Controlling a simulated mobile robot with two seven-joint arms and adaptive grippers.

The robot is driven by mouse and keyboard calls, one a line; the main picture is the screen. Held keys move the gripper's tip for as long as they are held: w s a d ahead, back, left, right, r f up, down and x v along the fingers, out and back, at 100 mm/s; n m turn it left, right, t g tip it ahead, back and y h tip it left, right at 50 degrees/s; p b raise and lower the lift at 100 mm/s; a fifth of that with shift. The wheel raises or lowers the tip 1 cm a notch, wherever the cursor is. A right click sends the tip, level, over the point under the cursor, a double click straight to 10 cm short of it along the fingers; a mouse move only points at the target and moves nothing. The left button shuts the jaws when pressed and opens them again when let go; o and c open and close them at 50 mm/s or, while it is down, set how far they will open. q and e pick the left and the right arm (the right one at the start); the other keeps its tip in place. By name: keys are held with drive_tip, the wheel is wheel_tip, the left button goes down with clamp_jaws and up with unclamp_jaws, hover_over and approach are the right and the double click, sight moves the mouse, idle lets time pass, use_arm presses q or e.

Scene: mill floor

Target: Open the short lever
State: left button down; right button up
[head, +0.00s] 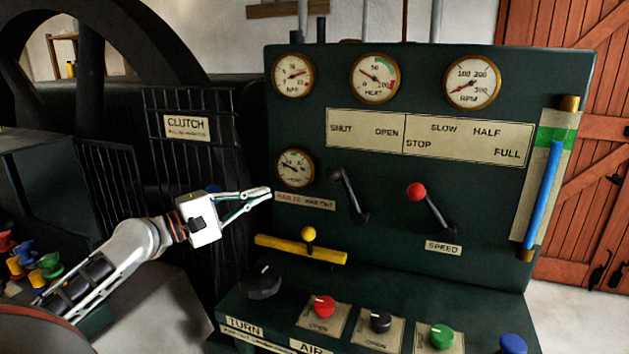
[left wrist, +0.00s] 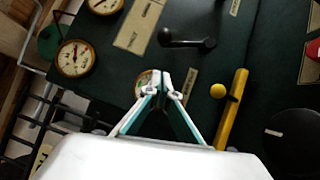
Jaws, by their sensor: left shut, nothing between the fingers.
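The short black lever (head: 348,192) is on the dark green panel, below the SHUT and OPEN plate (head: 365,130). Its knob end is up and to the left of its pivot. In the left wrist view the lever (left wrist: 187,39) lies ahead of the fingers, near the top. My left gripper (head: 269,192) is shut and empty, to the left of the lever and apart from it, near the small lower gauge. In the left wrist view its closed tips (left wrist: 160,76) overlap that gauge. My right gripper is not in view.
A red-knobbed speed lever (head: 429,205) stands to the right. A yellow bar (head: 300,249) with a yellow ball knob (head: 308,234) is below my gripper. Knobs, including a red one (head: 323,306), stand on the lower ledge. A black clutch cage (head: 190,165) is behind my arm.

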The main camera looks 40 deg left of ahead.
use_arm(q)
drive_tip(key=d+p+x, duration=0.1)
drive_tip(key=p+x, duration=0.2)
drive_tip(key=x, duration=0.3)
drive_tip(key=s+d+p+x, duration=0.1)
drive_tip(key=p+x, duration=0.1)
drive_tip(key=x, duration=0.5)
drive_tip(key=shift+d+r+p, duration=0.2)
drive_tip(key=shift+d+p, duration=0.05)
drive_tip(key=shift+p, duration=0.15)
idle(0.4)
